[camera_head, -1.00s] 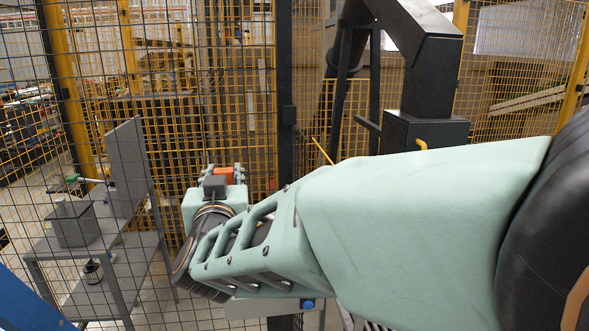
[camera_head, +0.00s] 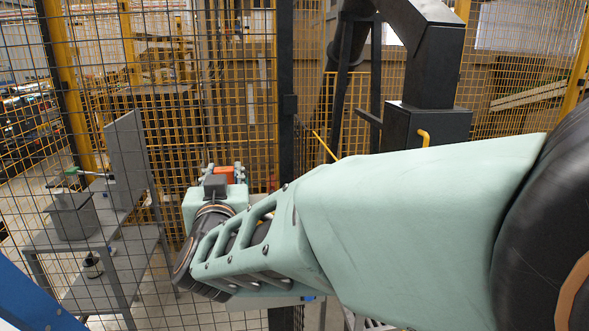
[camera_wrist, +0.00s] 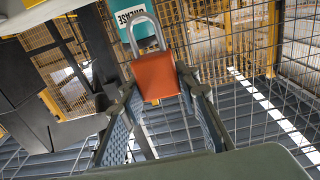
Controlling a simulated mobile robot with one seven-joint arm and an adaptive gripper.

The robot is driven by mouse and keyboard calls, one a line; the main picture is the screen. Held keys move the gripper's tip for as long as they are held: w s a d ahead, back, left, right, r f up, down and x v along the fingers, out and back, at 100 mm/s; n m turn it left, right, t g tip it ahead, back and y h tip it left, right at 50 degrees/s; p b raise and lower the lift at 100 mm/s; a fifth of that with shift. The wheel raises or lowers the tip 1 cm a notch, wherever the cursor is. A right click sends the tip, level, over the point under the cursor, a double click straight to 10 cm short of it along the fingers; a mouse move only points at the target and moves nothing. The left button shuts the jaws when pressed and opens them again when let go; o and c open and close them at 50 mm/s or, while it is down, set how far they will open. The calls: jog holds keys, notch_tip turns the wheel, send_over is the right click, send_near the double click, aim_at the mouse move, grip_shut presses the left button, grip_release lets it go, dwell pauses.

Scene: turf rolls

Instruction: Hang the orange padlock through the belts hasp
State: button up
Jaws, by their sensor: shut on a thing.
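The orange padlock (camera_wrist: 154,82) is held between the two fingers of my gripper (camera_wrist: 158,98) in the wrist view. Its silver shackle (camera_wrist: 146,28) points up, away from the fingers, and looks closed. In the head view the padlock (camera_head: 224,174) is a small orange block between the fingertips of my gripper (camera_head: 225,171), at the far end of my pale green arm, in front of the mesh fence. I cannot make out the belts hasp in either view.
A wire mesh fence (camera_head: 240,120) with a dark post (camera_head: 286,100) stands close beyond my gripper. A grey bench (camera_head: 130,245) with a grey bin (camera_head: 73,215) is at left. A black machine (camera_head: 425,130) stands right of centre. A teal lettered tag (camera_wrist: 130,18) is behind the shackle.

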jog(key=shift+f+b, duration=1.1)
jog(key=shift+f, duration=0.55)
jog(key=shift+f+b, duration=2.3)
jog(key=shift+f, duration=0.25)
jog(key=o, duration=1.3)
